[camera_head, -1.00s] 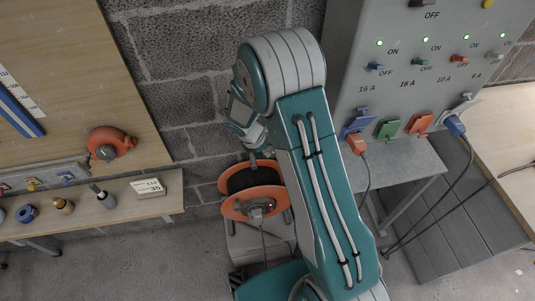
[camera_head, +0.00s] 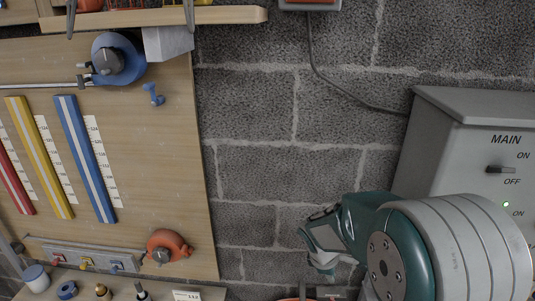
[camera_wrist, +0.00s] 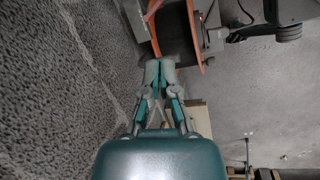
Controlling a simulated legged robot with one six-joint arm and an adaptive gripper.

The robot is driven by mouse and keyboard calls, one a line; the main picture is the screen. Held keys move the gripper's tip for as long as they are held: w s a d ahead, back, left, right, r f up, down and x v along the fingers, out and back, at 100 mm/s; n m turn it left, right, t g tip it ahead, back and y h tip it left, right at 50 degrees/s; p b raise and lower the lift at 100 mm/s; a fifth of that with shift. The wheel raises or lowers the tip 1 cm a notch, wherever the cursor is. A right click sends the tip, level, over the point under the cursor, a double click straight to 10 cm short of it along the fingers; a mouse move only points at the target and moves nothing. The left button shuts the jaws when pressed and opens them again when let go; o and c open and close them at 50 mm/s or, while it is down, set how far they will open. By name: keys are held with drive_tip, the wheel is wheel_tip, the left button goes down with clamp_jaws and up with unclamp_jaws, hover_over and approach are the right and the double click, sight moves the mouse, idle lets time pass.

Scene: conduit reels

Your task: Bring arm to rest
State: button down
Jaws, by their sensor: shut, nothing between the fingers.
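My arm, teal and grey, is folded at the lower right of the head view in front of the block wall. My gripper (camera_wrist: 158,68) points away from the wrist camera with its fingertips together and nothing between them. In the head view, part of the gripper's wrist end shows left of the arm's round joint, but the fingertips are not clear. An orange reel (camera_wrist: 178,42) lies just beyond the fingertips in the wrist view. I cannot tell whether they touch it. Only a sliver of its orange rim (camera_head: 305,299) shows at the bottom of the head view.
A grey cabinet (camera_head: 462,150) marked MAIN stands at the right, close to my arm. A wooden board (camera_head: 150,190) with coloured strips and an orange device (camera_head: 167,246) is at the left, above a shelf. The grey block wall (camera_head: 285,130) between them is bare except for a cable.

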drive_tip(key=s+a+r+m+t+y, duration=0.1)
drive_tip(key=s+r+m+t+y, duration=0.2)
drive_tip(key=s+r+m, duration=1)
drive_tip(key=s+r+t, duration=0.1)
drive_tip(key=s+r, duration=0.4)
drive_tip(key=s, duration=0.3)
drive_tip(key=shift+m, duration=0.3)
